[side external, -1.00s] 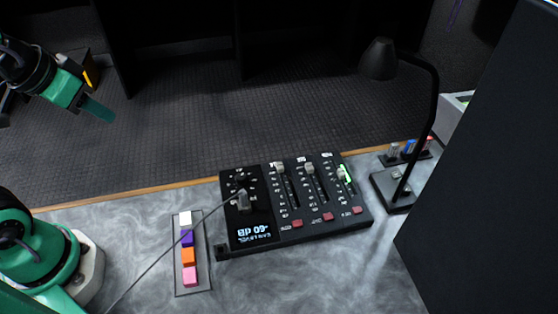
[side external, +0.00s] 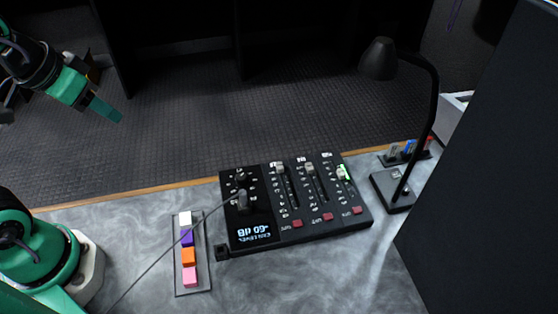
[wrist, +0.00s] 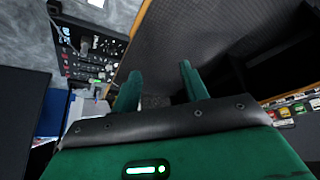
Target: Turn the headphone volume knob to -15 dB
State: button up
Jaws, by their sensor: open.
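The headphone volume knob (side external: 242,201) is a grey knob on the left part of a black mixer panel (side external: 310,229). A small display (side external: 252,233) below it shows a dB reading that looks like -60 dB, mirrored or upside down from this side. My gripper (side external: 106,109) is at the upper left in the side view, raised and well away from the panel. In the wrist view my gripper (wrist: 160,82) has its two green fingers apart with nothing between them. The panel (wrist: 85,52) shows at the upper left there.
A strip of coloured blocks (side external: 188,255) lies left of the panel. A thin cable (side external: 160,257) crosses over it to the panel. A tall dark box (side external: 490,180) fills the right side.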

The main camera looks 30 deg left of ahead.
jog(key=m+g, duration=0.5)
jog(key=m, duration=0.3)
send_over(241, 176)
notch_tip(241, 176, down, 13)
jog(key=shift+a+f, duration=0.15)
jog(key=shift+d+f+m, duration=0.2)
jog(key=shift+m, duration=0.1)
jog(key=shift+f, duration=3.9)
